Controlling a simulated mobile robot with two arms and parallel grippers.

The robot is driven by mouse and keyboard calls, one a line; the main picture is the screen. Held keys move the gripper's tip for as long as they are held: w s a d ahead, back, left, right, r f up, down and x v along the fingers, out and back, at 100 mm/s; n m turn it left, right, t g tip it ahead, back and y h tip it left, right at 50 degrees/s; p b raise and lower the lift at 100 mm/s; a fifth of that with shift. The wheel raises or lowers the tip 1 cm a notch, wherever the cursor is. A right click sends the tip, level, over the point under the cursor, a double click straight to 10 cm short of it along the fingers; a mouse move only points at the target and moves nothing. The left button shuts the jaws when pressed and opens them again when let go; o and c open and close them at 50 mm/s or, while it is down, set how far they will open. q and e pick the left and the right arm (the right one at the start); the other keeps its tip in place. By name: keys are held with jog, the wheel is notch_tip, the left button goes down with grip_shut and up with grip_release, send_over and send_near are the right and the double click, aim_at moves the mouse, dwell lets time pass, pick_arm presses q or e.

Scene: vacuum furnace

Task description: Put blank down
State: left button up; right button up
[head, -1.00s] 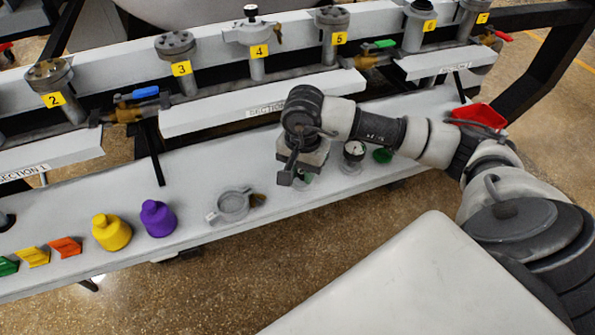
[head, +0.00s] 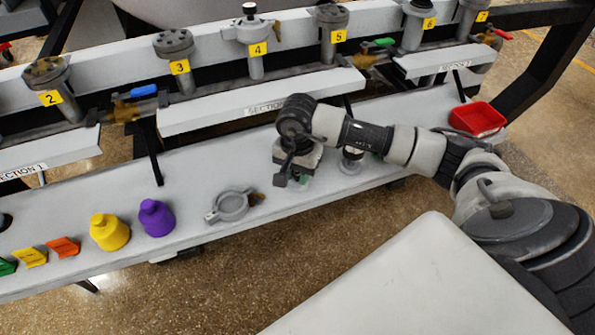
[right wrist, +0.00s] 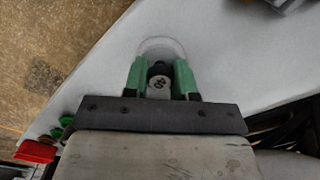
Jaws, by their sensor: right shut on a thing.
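My right gripper (head: 302,179) hangs low over the grey-white shelf in the head view, fingers pointing down. A pale round rim (right wrist: 162,48) shows just past the fingertips, against the shelf surface. I cannot tell whether the blank touches the shelf. In the head view my gripper and wrist hide the blank. My left gripper is not in view.
Left of the gripper on the shelf (head: 190,195) are a grey clamp (head: 231,205), a purple bottle (head: 157,218) and a yellow bottle (head: 109,232). A gauge (head: 350,163) stands just right, partly hidden. A red tray (head: 478,118) is farther right. Numbered ports run above.

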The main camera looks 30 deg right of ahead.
aim_at(297, 173)
jog(key=o, duration=1)
jog(key=shift+c, duration=0.2)
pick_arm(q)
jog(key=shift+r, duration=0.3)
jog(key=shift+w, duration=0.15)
pick_arm(e)
jog(key=shift+r, duration=0.15)
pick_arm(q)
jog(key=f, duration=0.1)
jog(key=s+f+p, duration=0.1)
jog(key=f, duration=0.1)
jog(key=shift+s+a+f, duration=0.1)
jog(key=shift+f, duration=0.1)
pick_arm(e)
notch_tip(297, 173, up, 8)
jog(key=shift+f, duration=0.25)
